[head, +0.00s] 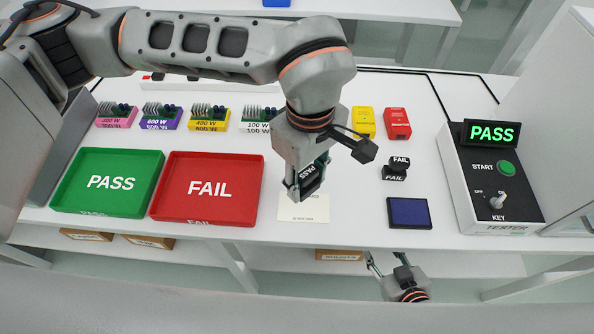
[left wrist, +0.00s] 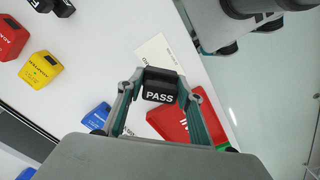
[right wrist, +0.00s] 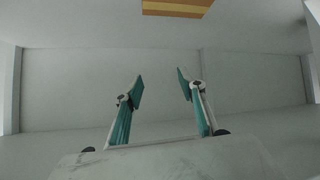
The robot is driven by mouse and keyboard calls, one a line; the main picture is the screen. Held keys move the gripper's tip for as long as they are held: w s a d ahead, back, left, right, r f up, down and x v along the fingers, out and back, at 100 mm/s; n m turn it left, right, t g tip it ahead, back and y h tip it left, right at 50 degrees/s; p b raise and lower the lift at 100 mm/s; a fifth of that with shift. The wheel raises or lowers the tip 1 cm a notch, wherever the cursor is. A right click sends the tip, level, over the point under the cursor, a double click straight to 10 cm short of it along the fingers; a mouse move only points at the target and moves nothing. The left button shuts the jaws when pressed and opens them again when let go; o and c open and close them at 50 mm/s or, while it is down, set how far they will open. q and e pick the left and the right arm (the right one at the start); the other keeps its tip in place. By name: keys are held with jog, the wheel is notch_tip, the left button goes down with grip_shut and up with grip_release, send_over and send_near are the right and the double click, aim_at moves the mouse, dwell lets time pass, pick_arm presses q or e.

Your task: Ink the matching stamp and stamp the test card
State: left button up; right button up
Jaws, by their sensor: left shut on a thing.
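The tester (head: 495,180) shows a green PASS on its display. My left gripper (head: 307,180) is shut on the black PASS stamp (head: 311,174); the stamp also shows between the fingers in the left wrist view (left wrist: 159,94). It is over the far part of the white test card (head: 303,209); I cannot tell whether stamp and card touch. The FAIL stamp (head: 396,168) stands on the table to the right. The dark blue ink pad (head: 409,213) lies in front of it. My right gripper (head: 388,262) is open and empty, below the table's front edge; its spread fingers show in the right wrist view (right wrist: 160,92).
A green PASS tray (head: 70,203) and a red FAIL tray (head: 206,215) lie at the left. Several labelled modules stand behind them, including a yellow one (head: 208,120). Yellow (head: 364,122) and red (head: 397,124) adaptor blocks stand behind the FAIL stamp. Bare table lies between card and ink pad.

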pick_arm(q)
jog(key=shift+a, duration=0.2)
jog(key=shift+f, duration=0.25)
notch_tip(320, 180, down, 3)
jog(key=shift+s+f+b, duration=0.1)
jog(key=shift+f+b, duration=0.05)
jog(key=shift+b, duration=0.8)
jog(key=shift+f+b, duration=0.35)
jog(key=shift+f, duration=0.7)
pick_arm(e)
jog(key=shift+w+d+f, duration=0.1)
jog(key=shift+w+f, duration=0.4)
jog(key=shift+f, duration=0.4)
jog(key=shift+w, duration=0.1)
